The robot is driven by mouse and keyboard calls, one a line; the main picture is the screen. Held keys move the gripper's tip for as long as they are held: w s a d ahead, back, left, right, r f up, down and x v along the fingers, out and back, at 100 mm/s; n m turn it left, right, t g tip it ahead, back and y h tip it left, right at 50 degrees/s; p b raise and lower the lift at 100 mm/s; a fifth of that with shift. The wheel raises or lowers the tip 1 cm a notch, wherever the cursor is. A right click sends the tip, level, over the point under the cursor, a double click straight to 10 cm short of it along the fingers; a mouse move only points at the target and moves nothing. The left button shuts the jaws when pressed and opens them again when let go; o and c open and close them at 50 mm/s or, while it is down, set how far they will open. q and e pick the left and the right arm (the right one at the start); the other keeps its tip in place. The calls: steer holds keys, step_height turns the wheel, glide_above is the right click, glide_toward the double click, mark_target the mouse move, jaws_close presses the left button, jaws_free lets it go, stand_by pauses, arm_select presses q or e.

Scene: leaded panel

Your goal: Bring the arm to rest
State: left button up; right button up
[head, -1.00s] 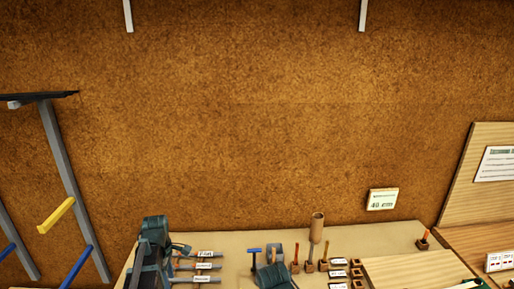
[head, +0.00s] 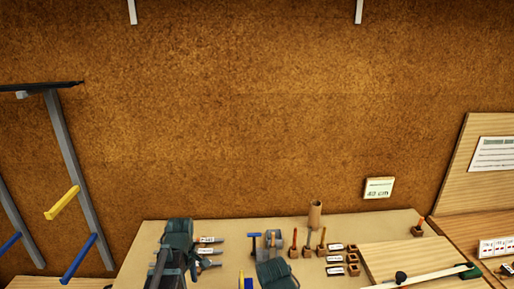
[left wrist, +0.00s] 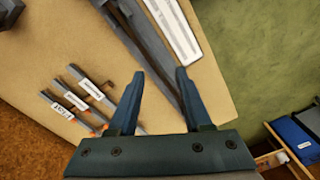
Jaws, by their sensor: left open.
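My left gripper (left wrist: 160,74) is open in the left wrist view, with its two dark blue fingers apart and nothing between them. It points down above the left part of the bench (left wrist: 215,85). In the head view my left arm and hand (head: 176,245) stand over the bench's left end, beside the labelled tools; the fingertips are hard to make out there. A dark part of my right arm (head: 275,273) shows at the bottom middle of the head view. Its fingers cannot be made out.
Several labelled tools (left wrist: 80,97) lie close to my left gripper. A long grey bar (left wrist: 130,30) and a white strip (left wrist: 177,30) lie past the fingertips. Tools in wooden blocks (head: 307,250) and a cardboard tube (head: 315,214) stand mid-bench. A rack (head: 65,150) stands left.

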arm_select(q)
steer(key=s+d+f+m+b, duration=0.2)
steer(key=s+d+m, duration=1.2)
steer(key=d+m, duration=0.1)
steer(key=shift+d+f+m+y+b, duration=0.3)
steer(key=shift+d+f+m+y, duration=0.1)
steer(key=shift+m, duration=0.5)
steer(key=shift+s, duration=0.1)
